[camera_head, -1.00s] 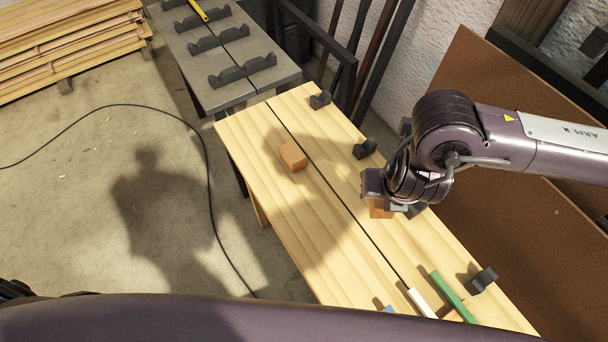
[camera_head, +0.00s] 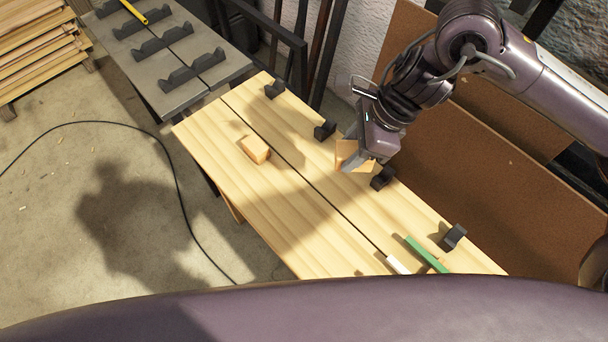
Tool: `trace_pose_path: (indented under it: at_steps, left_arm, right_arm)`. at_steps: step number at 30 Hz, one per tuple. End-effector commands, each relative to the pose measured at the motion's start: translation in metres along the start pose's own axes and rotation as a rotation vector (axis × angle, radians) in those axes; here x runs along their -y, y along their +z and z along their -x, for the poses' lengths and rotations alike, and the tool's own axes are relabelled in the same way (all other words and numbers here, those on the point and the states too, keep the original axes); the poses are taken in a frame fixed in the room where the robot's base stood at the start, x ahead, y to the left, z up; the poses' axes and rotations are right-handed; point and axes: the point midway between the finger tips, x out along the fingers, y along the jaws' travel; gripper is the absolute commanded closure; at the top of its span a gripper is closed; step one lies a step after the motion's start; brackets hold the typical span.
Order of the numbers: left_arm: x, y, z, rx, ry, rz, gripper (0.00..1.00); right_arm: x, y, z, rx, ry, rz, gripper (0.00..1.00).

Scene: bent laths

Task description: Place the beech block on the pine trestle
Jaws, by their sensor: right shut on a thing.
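The pine trestle (camera_head: 290,225) is the long pale wooden top with a dark slot along its middle. My right gripper (camera_head: 356,160) is shut on a light tan wooden block (camera_head: 347,152), which I take to be the beech block. It is over the right board of the trestle, between two black stops; the gripper hides part of it. I cannot tell whether its underside touches the top. A second similar block (camera_head: 255,149) lies loose on the left board. My left gripper is not in view.
Black stops (camera_head: 325,130) line the trestle's right edge. A green stick (camera_head: 427,254) and a white piece (camera_head: 397,265) lie at its near end. A grey-topped trestle (camera_head: 170,65) with black cradles stands beyond. A brown board (camera_head: 480,180) leans at right. A cable (camera_head: 180,190) lies on the floor.

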Motion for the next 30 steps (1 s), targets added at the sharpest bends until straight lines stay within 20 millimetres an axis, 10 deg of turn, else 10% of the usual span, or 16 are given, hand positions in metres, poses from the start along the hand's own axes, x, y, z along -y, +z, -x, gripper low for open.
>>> trace_pose_path:
  at_steps: [30]
  left_arm:
    - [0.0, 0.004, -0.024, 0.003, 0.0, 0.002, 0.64]
  right_arm:
    - [-0.001, -0.066, -0.159, -0.003, 0.002, -0.005, 0.84]
